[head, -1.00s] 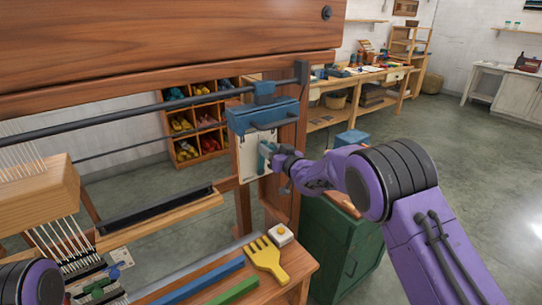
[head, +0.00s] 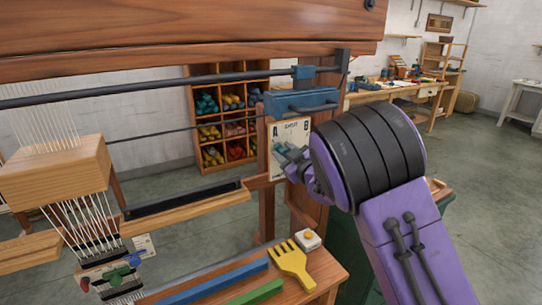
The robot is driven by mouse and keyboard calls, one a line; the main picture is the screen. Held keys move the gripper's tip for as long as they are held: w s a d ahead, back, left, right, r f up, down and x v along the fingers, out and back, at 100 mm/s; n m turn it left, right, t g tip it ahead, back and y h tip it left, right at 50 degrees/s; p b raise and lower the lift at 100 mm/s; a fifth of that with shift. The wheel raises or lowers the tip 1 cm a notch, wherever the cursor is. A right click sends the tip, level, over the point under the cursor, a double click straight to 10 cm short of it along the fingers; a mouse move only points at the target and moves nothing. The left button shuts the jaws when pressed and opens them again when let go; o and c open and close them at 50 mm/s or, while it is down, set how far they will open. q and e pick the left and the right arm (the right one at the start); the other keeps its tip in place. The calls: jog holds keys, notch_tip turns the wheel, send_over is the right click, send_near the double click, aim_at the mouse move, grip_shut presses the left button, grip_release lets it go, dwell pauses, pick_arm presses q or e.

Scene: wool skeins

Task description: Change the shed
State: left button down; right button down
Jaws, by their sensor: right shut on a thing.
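A pale shed panel (head: 292,131) marked A at its left and B at its right is fixed to the loom's right post, under a blue housing (head: 300,101). A blue-grey lever handle (head: 281,152) shows in front of the panel's lower left part, on the A side. My right gripper (head: 290,162) is shut on this handle. My purple forearm and wrist hide the panel's lower right and much of the gripper. The warp threads (head: 92,222) run through a wooden block (head: 55,168) at the left. My left gripper is out of view.
A yellow comb (head: 291,265), a white box with an orange button (head: 308,240), a blue bar (head: 215,281) and a green bar (head: 256,292) lie on the bench below. A yarn shelf (head: 228,68) stands behind the loom. Open floor lies at the right.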

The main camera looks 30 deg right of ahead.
dwell(0.4)
jog(key=c, duration=0.7)
grip_release()
jog(key=shift+a, duration=0.1)
jog(key=s+b, duration=0.1)
jog(key=s, duration=0.4)
jog(key=s+b, duration=0.1)
jog(key=s, duration=0.4)
jog(key=shift+s+a, duration=0.2)
jog(key=shift+s, duration=0.15)
